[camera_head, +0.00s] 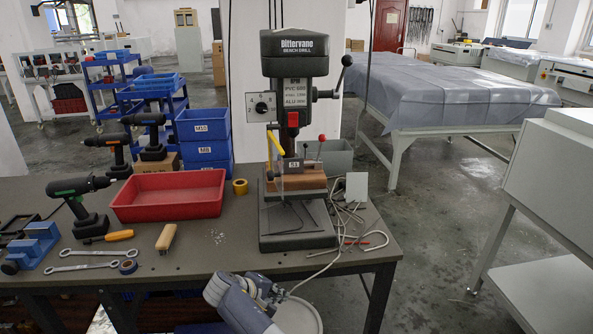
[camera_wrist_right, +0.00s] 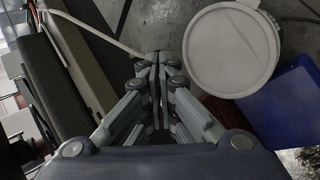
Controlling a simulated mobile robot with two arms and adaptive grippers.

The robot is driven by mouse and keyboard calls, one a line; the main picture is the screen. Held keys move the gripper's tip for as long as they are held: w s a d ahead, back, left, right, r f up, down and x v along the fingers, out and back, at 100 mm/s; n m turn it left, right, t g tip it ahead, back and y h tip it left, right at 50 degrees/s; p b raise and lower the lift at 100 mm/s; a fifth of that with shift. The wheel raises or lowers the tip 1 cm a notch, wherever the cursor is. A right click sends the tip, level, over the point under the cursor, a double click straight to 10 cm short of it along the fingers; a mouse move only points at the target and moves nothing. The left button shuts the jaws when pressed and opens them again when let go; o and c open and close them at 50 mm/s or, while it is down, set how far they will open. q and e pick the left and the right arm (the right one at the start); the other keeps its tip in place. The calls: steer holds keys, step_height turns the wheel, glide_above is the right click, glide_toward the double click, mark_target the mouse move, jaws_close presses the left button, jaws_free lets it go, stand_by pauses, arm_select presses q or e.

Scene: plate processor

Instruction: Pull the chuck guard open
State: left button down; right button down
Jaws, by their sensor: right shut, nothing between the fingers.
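The bench drill (camera_head: 294,55) stands at the right part of the workbench. At its chuck, a slanted yellow bar (camera_head: 275,143) shows at the left, with what looks like a clear panel below it. I take this to be the chuck guard; how far it is open is hard to tell. My right gripper (camera_head: 268,289) is low in front of the bench's front edge, well below and apart from the guard. In the right wrist view its fingers (camera_wrist_right: 158,62) are together and empty. My left gripper is not in view.
A red tray (camera_head: 168,197), a green-marked power drill (camera_head: 78,200) and hand tools lie left of the bench drill. Cables (camera_head: 345,215) lie at its right. A round white lid (camera_wrist_right: 232,50) and a blue bin (camera_wrist_right: 290,110) are near my right gripper. Open floor lies right.

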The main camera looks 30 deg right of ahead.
steer(key=s+d+f+m+y+p, duration=0.1)
steer(key=s+d+f+m+y, duration=0.3)
steer(key=f+y, duration=0.25)
steer(key=d+r+m+t+y+p, duration=0.2)
steer(key=d+r+m+t+y, duration=0.1)
steer(key=d+r+m+y, duration=0.25)
steer(key=s+d+r+m+t+y+p, duration=0.1)
steer(key=d+r+m+t+y, duration=0.15)
steer(key=r, duration=0.95)
steer(key=s+d+r+m+t+y, duration=0.15)
steer(key=r+t, duration=0.25)
steer(key=r, duration=0.9)
steer(key=s+d+r+m+t+y+p, duration=0.1)
steer(key=d+r+m+t+y, duration=0.15)
steer(key=r, duration=0.95)
steer(key=a+p+x, duration=0.1)
steer(key=p+x, duration=0.4)
steer(key=x, duration=0.7)
steer(key=shift+s+a+t+h, duration=0.25)
steer(key=shift+t+h, duration=0.05)
steer(key=shift+h, duration=0.05)
